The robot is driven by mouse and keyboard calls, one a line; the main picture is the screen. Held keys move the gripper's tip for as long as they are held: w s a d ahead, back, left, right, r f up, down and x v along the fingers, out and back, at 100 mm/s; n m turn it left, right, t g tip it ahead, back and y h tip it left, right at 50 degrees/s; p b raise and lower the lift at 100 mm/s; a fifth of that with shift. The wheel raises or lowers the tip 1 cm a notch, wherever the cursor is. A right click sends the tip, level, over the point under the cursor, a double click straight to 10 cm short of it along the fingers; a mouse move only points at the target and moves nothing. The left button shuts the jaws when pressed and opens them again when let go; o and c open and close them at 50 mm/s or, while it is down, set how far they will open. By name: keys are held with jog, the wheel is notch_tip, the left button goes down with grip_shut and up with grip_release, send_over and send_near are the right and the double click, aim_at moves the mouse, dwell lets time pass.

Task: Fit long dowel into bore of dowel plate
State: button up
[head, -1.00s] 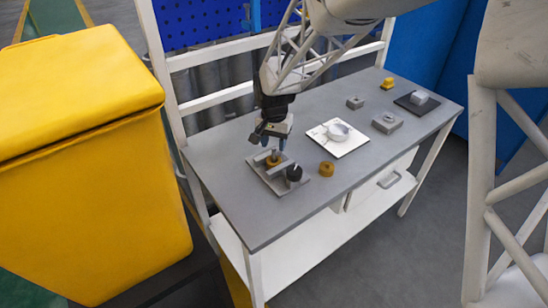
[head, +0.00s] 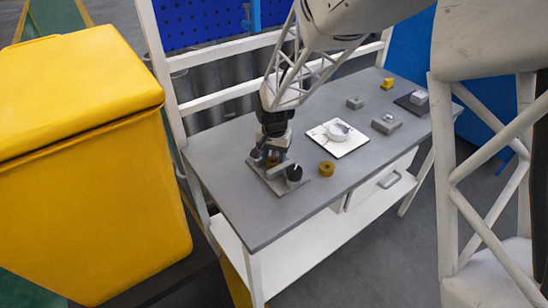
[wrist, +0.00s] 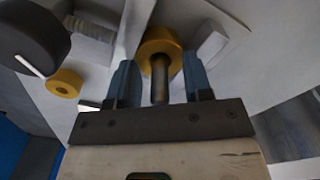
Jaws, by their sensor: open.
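A dark upright dowel (wrist: 160,80) stands between my gripper's two blue fingers in the wrist view, with a brass collar (wrist: 160,44) around or beyond its far end. My gripper (wrist: 160,84) is open, with a finger on each side of the dowel and visible gaps to it. In the head view my gripper (head: 271,160) is low over a grey base plate (head: 268,182) at the table's left end and hides most of the dowel. I cannot tell which part is the dowel plate; a grey block with a round top feature (head: 387,123) lies further right.
A black knob (head: 294,173) stands on the base plate close to my gripper. A brass ring (head: 327,169) lies on the table beside it. A white plate with a round flange (head: 338,133) is mid-table. Small blocks sit at the far right. A yellow bin (head: 85,170) stands left.

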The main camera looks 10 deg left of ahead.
jog(key=shift+c, duration=0.4)
grip_shut()
jog(key=shift+r, duration=0.1)
jog(key=shift+r, duration=0.75)
notch_tip(320, 180, up, 2)
jog(key=shift+r, duration=0.1)
jog(key=s+d, duration=0.3)
jog(key=s, duration=0.4)
jog(key=s+d+r, duration=0.1)
jog(key=s+d, duration=0.2)
jog(key=s, duration=0.4)
jog(key=shift+s+d, duration=0.25)
jog(key=shift+d, duration=0.15)
jog(key=shift+r, duration=0.1)
